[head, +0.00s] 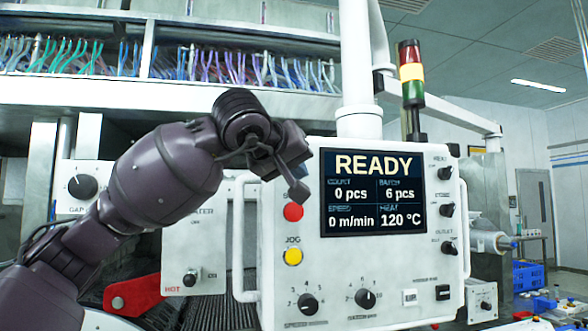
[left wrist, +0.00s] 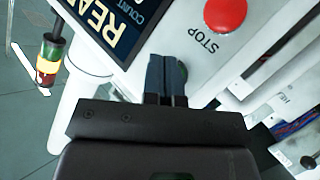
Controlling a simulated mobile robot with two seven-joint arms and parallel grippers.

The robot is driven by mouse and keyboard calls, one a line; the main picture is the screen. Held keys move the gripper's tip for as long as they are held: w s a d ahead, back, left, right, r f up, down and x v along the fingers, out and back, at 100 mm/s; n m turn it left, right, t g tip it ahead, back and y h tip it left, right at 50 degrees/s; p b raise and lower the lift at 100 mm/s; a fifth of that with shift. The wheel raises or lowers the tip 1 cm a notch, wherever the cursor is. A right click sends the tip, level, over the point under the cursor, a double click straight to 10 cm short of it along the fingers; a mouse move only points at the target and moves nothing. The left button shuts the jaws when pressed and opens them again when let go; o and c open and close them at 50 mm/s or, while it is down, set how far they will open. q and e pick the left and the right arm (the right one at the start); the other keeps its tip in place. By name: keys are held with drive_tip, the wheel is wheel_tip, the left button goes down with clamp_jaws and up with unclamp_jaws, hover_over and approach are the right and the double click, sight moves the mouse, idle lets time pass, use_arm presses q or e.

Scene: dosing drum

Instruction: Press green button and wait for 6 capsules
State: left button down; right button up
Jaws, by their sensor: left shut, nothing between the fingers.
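The control panel's screen (head: 373,190) reads READY, count 0 pcs, batch 6 pcs, speed 0 m/min, heat 120 °C. My left gripper (head: 298,192) is shut and empty, in front of the panel just left of the screen and above the red button (head: 293,212). In the left wrist view, the shut fingers (left wrist: 166,60) point at the panel between the screen (left wrist: 118,22) and the red STOP button (left wrist: 225,13). No capsules are visible. My right gripper is out of view.
A yellow JOG button (head: 292,256) sits below the red one. Knobs (head: 308,304) line the panel's lower part and right edge. A signal tower (head: 412,75) stands above right. A red lever (head: 133,296) lies at lower left, and blue crates (head: 527,275) at far right.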

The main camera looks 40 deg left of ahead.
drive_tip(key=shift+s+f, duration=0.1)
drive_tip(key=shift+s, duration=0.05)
use_arm(q)
drive_tip(key=shift+w+a, duration=0.15)
drive_tip(key=shift+a, duration=0.05)
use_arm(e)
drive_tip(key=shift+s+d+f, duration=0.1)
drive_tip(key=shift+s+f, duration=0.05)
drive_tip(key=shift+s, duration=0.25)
use_arm(q)
drive_tip(key=shift+w+a, duration=0.1)
drive_tip(key=shift+a, duration=0.05)
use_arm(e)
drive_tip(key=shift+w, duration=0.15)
use_arm(q)
drive_tip(key=shift+w, duration=0.1)
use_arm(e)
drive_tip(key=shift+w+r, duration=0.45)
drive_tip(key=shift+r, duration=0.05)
